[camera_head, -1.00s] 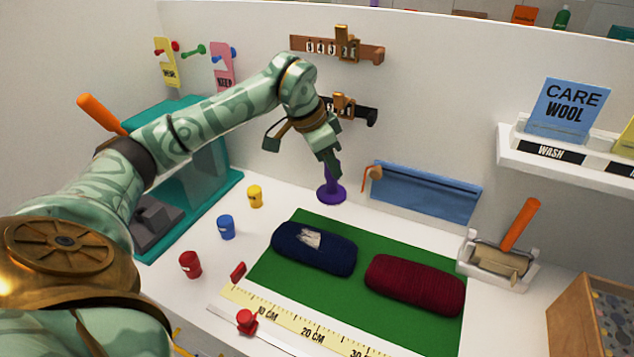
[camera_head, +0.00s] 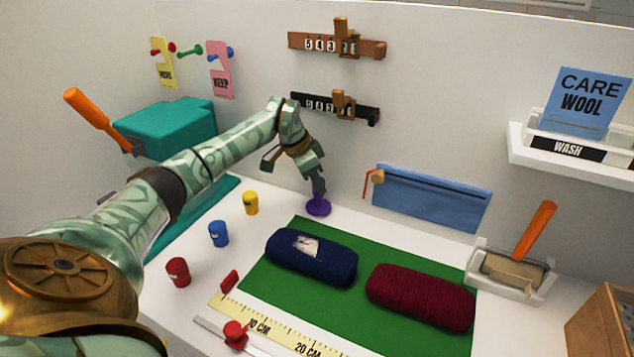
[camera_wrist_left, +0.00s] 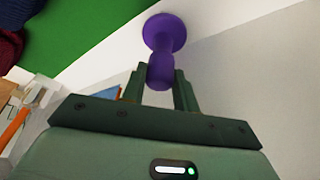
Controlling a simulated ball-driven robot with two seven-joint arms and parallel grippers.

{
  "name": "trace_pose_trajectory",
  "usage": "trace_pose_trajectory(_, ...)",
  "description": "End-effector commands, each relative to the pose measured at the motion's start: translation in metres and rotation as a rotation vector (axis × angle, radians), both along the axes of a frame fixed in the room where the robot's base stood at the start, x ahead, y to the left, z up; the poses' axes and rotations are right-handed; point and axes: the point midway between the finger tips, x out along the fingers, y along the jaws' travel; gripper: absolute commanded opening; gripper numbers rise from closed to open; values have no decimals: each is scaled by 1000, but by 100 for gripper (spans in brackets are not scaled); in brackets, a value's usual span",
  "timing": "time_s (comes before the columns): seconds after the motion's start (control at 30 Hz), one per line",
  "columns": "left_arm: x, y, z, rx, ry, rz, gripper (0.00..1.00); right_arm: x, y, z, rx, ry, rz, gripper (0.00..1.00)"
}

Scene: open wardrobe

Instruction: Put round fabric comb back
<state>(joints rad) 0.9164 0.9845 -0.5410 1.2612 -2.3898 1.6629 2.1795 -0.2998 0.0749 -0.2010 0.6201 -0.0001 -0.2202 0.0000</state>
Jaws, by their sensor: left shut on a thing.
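My left gripper (camera_head: 318,186) is shut on a purple tool (camera_head: 318,207) with a round, flared head and a short handle. In the left wrist view, the fingers (camera_wrist_left: 160,84) are on either side of the purple handle (camera_wrist_left: 161,68), and the round head points away from them. The tool is upright by the back wall, beyond the green mat (camera_head: 262,283). I cannot tell whether its head touches the white surface. No label shows that it is the round fabric comb. My right gripper is not in view.
Navy yarn (camera_head: 312,262) and red yarn (camera_head: 420,297) lie on the mat. Yellow (camera_head: 251,203), blue (camera_head: 218,234) and red (camera_head: 178,272) spools stand left. A blue pouch (camera_head: 432,198) hangs right of the tool. A white tray (camera_head: 486,287) holds an orange-handled tool (camera_head: 534,231).

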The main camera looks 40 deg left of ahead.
Motion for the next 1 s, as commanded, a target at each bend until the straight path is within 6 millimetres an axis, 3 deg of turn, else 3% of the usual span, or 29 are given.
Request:
trace_pose_trajectory(0.27, -1, 0, -1, 0, 1, 0, 8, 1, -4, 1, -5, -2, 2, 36)
trace_pose_trajectory(0.3, -1, 0, -2, 0, 1, 0, 35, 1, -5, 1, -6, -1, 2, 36)
trace_pose_trajectory(0.37, 0, 0, -2, 0, 1, 0, 51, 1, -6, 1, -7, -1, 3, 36)
trace_pose_trajectory(0.7, 0, 0, 2, 1, 0, 0, 51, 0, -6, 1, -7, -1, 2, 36)
trace_pose_trajectory(1.0, -21, 12, 62, 4, -4, 1, 51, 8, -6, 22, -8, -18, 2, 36)
